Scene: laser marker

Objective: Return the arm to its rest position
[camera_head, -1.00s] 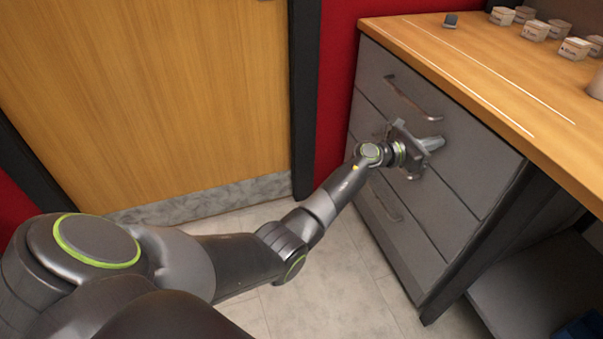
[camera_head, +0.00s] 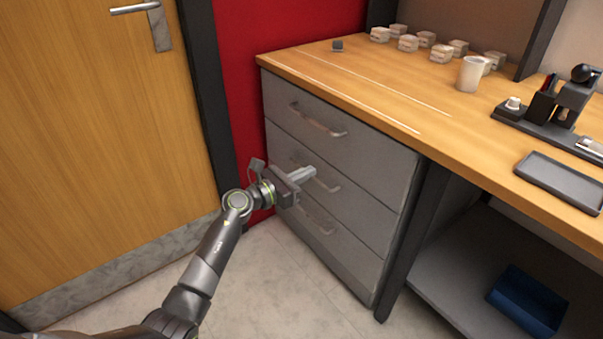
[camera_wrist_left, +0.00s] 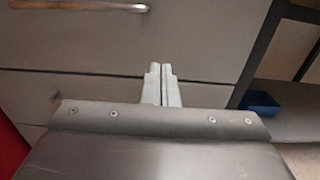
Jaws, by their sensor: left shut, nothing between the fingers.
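My left arm comes in from the bottom left in the head view. Its gripper (camera_head: 308,173) is in front of the grey drawer cabinet (camera_head: 345,170), near the middle drawer's handle. The gripper is shut and empty. In the left wrist view its two fingers (camera_wrist_left: 161,75) lie together and point toward the drawer fronts. I cannot tell whether the fingertips touch the cabinet. All the drawers look closed. My right gripper is not in view.
A wooden worktop (camera_head: 400,110) lies above the drawers, with small boxes (camera_head: 408,43), a white mug (camera_head: 471,73) and a dark tray (camera_head: 562,182). A blue bin (camera_head: 527,300) sits on the low shelf. A wooden door (camera_head: 90,150) is at left. The floor before the cabinet is clear.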

